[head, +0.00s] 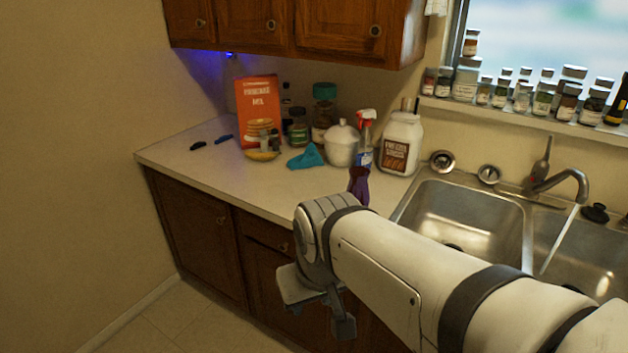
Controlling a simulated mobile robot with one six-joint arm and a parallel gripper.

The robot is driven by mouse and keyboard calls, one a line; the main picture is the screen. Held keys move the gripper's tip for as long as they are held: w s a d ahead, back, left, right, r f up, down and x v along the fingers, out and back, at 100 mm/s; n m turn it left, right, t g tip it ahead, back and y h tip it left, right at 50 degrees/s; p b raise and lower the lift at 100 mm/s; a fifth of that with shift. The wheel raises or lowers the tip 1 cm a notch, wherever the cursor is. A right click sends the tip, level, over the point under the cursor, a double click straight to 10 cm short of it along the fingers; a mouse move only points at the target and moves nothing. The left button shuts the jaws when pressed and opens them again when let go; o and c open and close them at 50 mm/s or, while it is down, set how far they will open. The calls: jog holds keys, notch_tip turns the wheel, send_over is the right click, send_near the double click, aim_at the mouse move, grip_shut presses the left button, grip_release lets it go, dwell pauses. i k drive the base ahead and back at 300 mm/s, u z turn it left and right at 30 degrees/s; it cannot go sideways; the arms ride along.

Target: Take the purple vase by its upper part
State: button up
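The purple vase (360,188) stands near the front edge of the counter, left of the sink. Its upper part is darker and flares a little; its foot is close to or behind the outline of my arm. My gripper (325,312) hangs in front of the counter, lower than the countertop and to the lower left of the vase. It is apart from the vase. One dark finger shows, but the gap between the fingers is not clear, and nothing is seen held.
Behind the vase stand a spray bottle (366,140), a white jug (400,144) and a lidded pot (341,144). A teal cloth (306,157) and red pancake box (259,112) are further left. The sink (465,215) lies right. The counter's front left is clear.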

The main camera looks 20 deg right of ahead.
aim_at(358, 183)
jog(key=z, duration=0.1)
jog(key=i, duration=0.95)
jog(key=z, duration=0.05)
